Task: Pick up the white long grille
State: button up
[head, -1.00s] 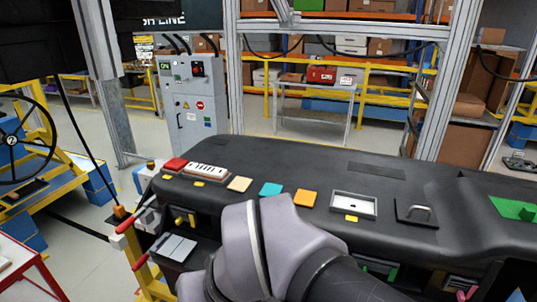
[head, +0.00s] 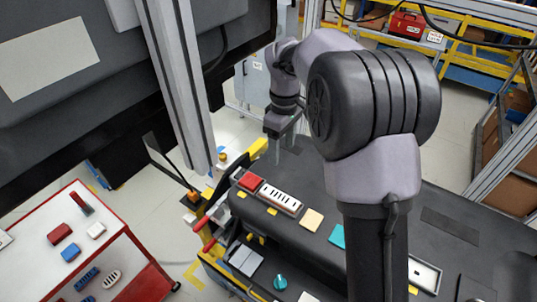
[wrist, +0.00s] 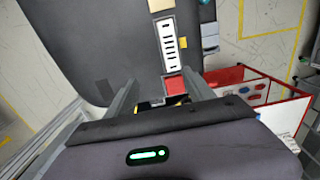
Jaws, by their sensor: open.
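The white long grille (head: 281,199), a pale bar with a row of dark slots, lies on the dark dashboard (head: 453,226) beside a red block (head: 250,181). In the wrist view the grille (wrist: 169,45) shows beyond the fingertips, with the red block (wrist: 204,77) nearer the fingers. My gripper (head: 278,154) is above the dashboard in the head view, behind the grille and apart from it. In the wrist view my gripper (wrist: 160,78) has its two fingers spread, with nothing held between them.
Cream (head: 312,219) and teal (head: 337,236) tiles lie in line with the grille. A red-framed cart (head: 128,240) with several small parts stands at left. The dashboard's far side looks clear.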

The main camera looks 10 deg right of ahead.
send_over(280, 197)
notch_tip(280, 197, down, 4)
jog(key=r, duration=0.1)
jog(key=f, duration=0.5)
jog(key=w+f, duration=0.1)
jog(key=f, duration=0.2)
jog(key=shift+d+f+b, duration=0.1)
jog(key=shift+d+b, duration=0.25)
jog(key=shift+s+a+f, duration=0.2)
jog(key=shift+s+f, duration=0.2)
jog(key=shift+f, duration=0.15)
jog(key=shift+s+a+f, duration=0.2)
jog(key=shift+s+f, duration=0.2)
jog(key=shift+f, duration=0.15)
jog(key=shift+w+f, duration=0.25)
jog(key=shift+f, duration=0.4)
jog(key=shift+w+f, duration=0.2)
jog(key=shift+f, duration=0.4)
jog(key=shift+w+f, duration=0.15)
jog(key=shift+s+r, duration=0.2)
jog(key=shift+s, duration=0.1)
jog(key=shift+c, duration=1.3)
grip_shut()
